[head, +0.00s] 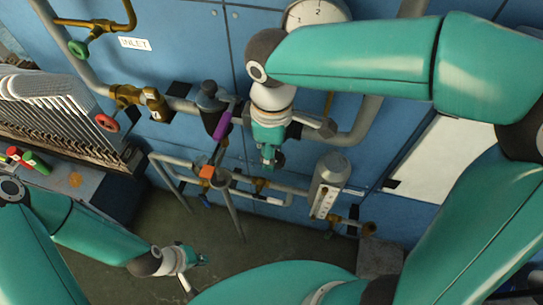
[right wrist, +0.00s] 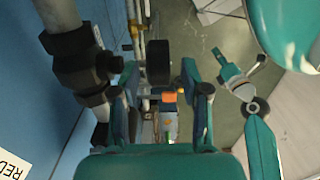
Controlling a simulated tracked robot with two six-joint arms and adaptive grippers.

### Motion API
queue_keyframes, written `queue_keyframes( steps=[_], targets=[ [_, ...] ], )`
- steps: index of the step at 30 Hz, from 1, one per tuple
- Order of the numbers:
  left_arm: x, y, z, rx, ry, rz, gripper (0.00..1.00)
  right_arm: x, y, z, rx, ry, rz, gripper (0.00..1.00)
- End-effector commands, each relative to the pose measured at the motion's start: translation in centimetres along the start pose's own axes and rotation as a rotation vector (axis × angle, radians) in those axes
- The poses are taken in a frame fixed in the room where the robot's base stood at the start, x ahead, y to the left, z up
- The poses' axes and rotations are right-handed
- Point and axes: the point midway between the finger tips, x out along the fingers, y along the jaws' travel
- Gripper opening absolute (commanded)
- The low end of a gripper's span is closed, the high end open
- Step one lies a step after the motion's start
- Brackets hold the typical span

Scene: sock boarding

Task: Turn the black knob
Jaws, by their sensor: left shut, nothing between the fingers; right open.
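A black knob (right wrist: 158,62), thick and round, shows in the right wrist view just beyond the fingertips of my right gripper (right wrist: 160,85). The fingers stand apart on either side of its line, with a gap to each; I cannot tell the depth between them. In the head view my right gripper (head: 270,157) points down in front of the blue panel, and I cannot pick out the knob there. My left gripper (head: 193,262) is shut and empty, low over the floor; it also shows in the right wrist view (right wrist: 233,77).
A black pipe fitting (right wrist: 82,65) is close beside the right gripper. A purple handle (head: 222,124), an orange block (head: 207,172) and a grey cylinder (head: 329,180) are nearby on the pipework. A red handwheel (head: 107,122) and metal rack (head: 50,105) stand at left.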

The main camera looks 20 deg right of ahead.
Motion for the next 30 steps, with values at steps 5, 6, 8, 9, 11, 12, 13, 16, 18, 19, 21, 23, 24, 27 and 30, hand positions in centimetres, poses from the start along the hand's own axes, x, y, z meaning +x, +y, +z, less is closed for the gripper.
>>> queue_keyframes(
  steps=[5, 6, 8, 9, 11, 12, 13, 16, 18, 19, 21, 23, 24, 27, 30],
  targets=[
    [0.1, 0.0, 0.0, 0.0, 0.0, 0.0, 0.0, 2.2, 0.0, 0.0, 0.0, -0.001, -0.001, 0.46],
    [0.1, 0.0, 0.0, 0.0, 0.0, 0.0, 0.0, 2.5, 0.0, 0.0, 0.001, -0.001, -0.001, 0.46],
    [0.1, 0.0, 0.0, 0.0, 0.0, 0.0, 0.0, 2.8, 0.0, 0.0, 0.0, 0.0, 0.0, 0.46],
    [0.1, 0.0, 0.0, 0.0, 0.0, 0.0, 0.0, 2.9, 0.0, 0.0, 0.0, 0.0, 0.0, 0.46],
    [0.1, 0.0, 0.0, 0.0, 0.0, 0.0, 0.0, 3.0, 0.0, 0.0, 0.0, 0.001, 0.0, 0.46],
    [0.1, 0.0, 0.0, 0.0, 0.0, 0.0, 0.0, 3.0, 0.0, 0.0, 0.0, 0.001, 0.0, 0.46],
    [0.1, 0.0, 0.0, 0.0, 0.0, 0.0, 0.0, 3.0, 0.0, 0.0, 0.0, 0.001, 0.0, 0.46],
    [0.1, 0.0, 0.0, 0.0, 0.0, 0.0, 0.0, 3.0, 0.0, -0.1, 0.0, 0.001, 0.0, 0.46],
    [0.1, 0.0, 0.0, 0.0, 0.0, 0.0, 0.0, 3.0, 0.0, -0.1, 0.0, 0.001, 0.0, 0.42],
    [0.1, 0.0, 0.0, 0.0, 0.0, 0.0, 0.0, 3.0, 0.0, -0.1, 0.0, 0.001, 0.0, 0.38],
    [0.1, 0.0, 0.0, 0.0, 0.0, 0.0, 0.0, 3.0, 0.0, -0.1, 0.0, 0.001, 0.0, 0.26],
    [0.1, 0.0, 0.0, 0.0, 0.0, 0.0, 0.0, 3.0, 0.0, -0.1, 0.0, 0.001, 0.0, 0.16],
    [0.1, 0.0, 0.0, 0.0, 0.0, 0.0, 0.0, 3.0, 0.0, -0.1, 0.0, 0.001, 0.0, 0.09],
    [0.1, 0.0, 0.0, 0.0, 0.0, 0.0, 0.0, 2.9, 0.0, -0.1, 0.0, 0.001, 0.0, 0.0],
    [0.1, 0.0, 0.0, 0.0, 0.0, 0.0, 0.0, 2.9, 0.0, -0.1, 0.0, 0.002, 0.001, 0.0]
  ],
)
